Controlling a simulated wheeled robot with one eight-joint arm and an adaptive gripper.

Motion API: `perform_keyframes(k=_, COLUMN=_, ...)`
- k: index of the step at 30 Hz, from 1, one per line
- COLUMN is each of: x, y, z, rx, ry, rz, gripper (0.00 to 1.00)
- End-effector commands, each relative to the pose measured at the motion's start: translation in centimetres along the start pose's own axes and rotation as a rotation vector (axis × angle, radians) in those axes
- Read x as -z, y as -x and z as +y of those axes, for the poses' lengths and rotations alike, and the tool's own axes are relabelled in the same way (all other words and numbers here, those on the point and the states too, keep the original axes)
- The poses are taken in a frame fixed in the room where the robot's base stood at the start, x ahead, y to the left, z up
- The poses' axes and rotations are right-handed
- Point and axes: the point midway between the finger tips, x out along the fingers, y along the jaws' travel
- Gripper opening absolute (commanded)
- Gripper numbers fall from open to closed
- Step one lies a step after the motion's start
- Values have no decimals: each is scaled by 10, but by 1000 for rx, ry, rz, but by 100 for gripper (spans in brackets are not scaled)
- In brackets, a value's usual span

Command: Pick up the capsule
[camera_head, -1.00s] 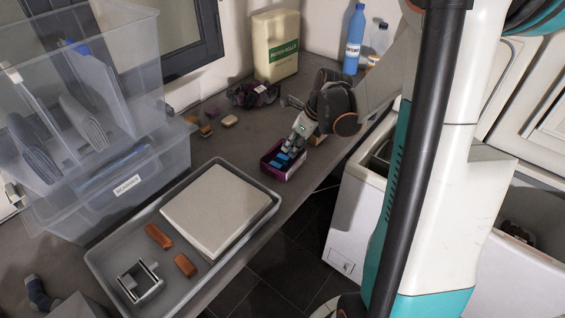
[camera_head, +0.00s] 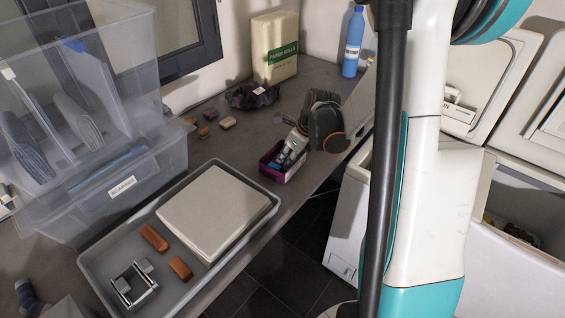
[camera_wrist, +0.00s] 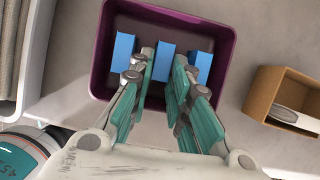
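Three blue blocks, which I take to be the capsules, stand in a small purple box (camera_wrist: 100,84); the middle blue block (camera_wrist: 165,64) lies between my fingertips. The left blue block (camera_wrist: 123,46) and right blue block (camera_wrist: 203,66) are outside the fingers. My gripper (camera_wrist: 164,56) points down into the box, one finger on each side of the middle block, with narrow gaps showing. In the head view my gripper (camera_head: 288,160) is at the purple box (camera_head: 296,174) on the worktop, and mostly hides the blocks.
A brown open box (camera_wrist: 268,92) stands right of the purple box. A grey tray (camera_head: 92,262) with a white slab (camera_head: 215,210) is to the left. A paper bag or jug (camera_head: 275,50) and blue bottle (camera_head: 354,42) stand behind. The worktop edge is close.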

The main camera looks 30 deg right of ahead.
Motion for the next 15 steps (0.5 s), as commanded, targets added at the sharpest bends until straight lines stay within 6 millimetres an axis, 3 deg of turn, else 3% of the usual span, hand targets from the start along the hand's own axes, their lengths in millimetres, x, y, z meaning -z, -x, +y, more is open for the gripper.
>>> perform_keyframes(k=15, x=-3, y=9, z=0, rx=0, ry=0, rz=0, gripper=3)
